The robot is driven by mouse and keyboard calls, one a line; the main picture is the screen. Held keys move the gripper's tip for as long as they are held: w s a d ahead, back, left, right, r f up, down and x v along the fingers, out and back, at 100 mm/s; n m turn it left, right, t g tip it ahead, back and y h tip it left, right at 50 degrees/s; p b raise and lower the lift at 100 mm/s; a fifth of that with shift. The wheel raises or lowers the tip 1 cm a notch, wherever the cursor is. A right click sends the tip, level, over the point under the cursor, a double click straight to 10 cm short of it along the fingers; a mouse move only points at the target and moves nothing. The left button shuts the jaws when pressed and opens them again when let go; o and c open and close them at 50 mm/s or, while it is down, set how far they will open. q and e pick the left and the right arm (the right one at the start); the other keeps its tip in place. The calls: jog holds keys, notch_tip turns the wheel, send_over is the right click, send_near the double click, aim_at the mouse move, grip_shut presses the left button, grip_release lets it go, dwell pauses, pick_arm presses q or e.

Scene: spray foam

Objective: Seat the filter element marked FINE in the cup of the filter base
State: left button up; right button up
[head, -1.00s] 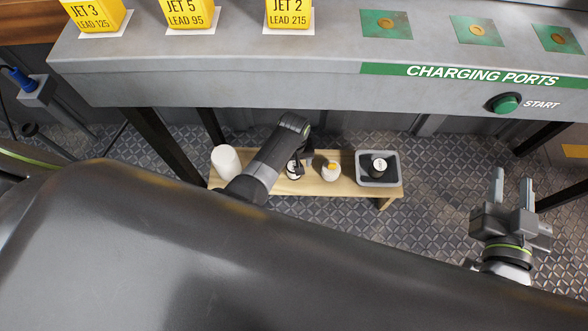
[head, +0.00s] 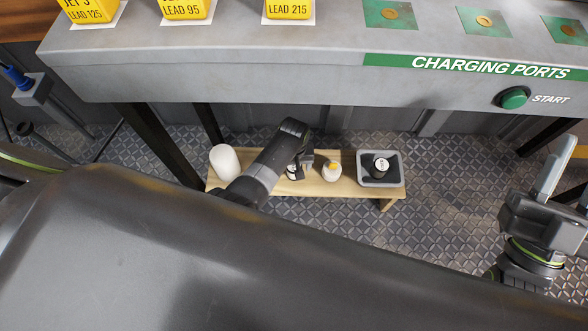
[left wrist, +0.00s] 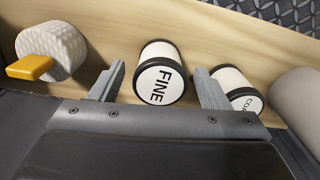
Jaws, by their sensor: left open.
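The filter element marked FINE (left wrist: 162,82) is a white cylinder with black rims, its label facing the camera in the left wrist view. It also shows small on the low wooden bench in the head view (head: 292,173). My left gripper (left wrist: 159,70) is open, one finger on each side of this element, not closed on it. In the head view the left gripper (head: 303,160) is over the bench. A second, similar element (left wrist: 240,92) with a partly hidden label lies beside the right finger. My right gripper (head: 576,168) is open and empty at the right edge. I cannot identify the filter base for sure.
On the wooden bench (head: 345,187) are a white cylinder (head: 224,161), a white ribbed piece with a yellow tab (head: 331,172), and a grey tray (head: 394,182) holding a black labelled object (head: 379,168). A grey counter (head: 300,80) overhangs behind.

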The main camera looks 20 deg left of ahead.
pick_arm(q)
jog(key=shift+c, duration=0.3)
jog(key=c, duration=1)
